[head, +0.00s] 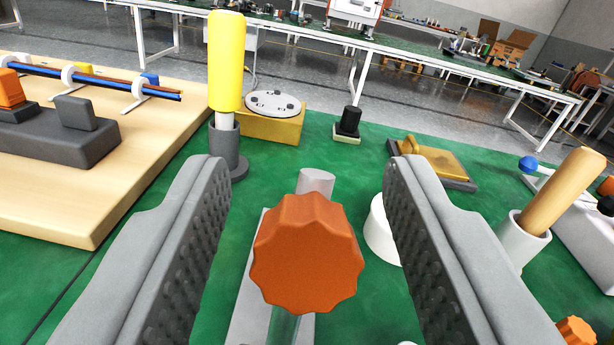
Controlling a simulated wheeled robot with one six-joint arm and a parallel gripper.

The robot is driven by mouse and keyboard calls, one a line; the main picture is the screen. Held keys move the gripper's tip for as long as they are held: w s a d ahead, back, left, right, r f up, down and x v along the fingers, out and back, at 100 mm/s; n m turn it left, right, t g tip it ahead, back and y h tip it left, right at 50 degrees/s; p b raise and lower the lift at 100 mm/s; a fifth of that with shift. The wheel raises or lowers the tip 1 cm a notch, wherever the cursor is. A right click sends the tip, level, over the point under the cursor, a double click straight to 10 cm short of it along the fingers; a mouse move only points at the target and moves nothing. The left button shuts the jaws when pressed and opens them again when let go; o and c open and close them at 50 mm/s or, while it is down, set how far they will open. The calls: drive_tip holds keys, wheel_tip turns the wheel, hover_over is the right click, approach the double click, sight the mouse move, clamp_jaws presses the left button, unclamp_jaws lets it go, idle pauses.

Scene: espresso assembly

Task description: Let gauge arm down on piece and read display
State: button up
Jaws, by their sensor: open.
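A scalloped orange knob (306,253) stands in the lower middle, on a pale greenish stem. A light grey upright piece (245,300) and a short grey cylinder (316,181) show behind it. I cannot tell whether these belong to the gauge arm. My gripper (308,172) is open, with one ribbed finger on each side of the knob. Gaps show between the knob and both fingers, and nothing is held. A white round part (378,232) is partly hidden behind the right finger. I cannot make out a display or a piece under a gauge arm.
A yellow-handled tool (226,62) stands in a grey holder at back left. A wooden board (150,95) with fixtures fills the left. A wooden handle (562,190) in a white cup stands right. A brass-coloured block (432,160) lies at back. Green mat (300,135) shows between.

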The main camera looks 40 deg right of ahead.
clamp_jaws()
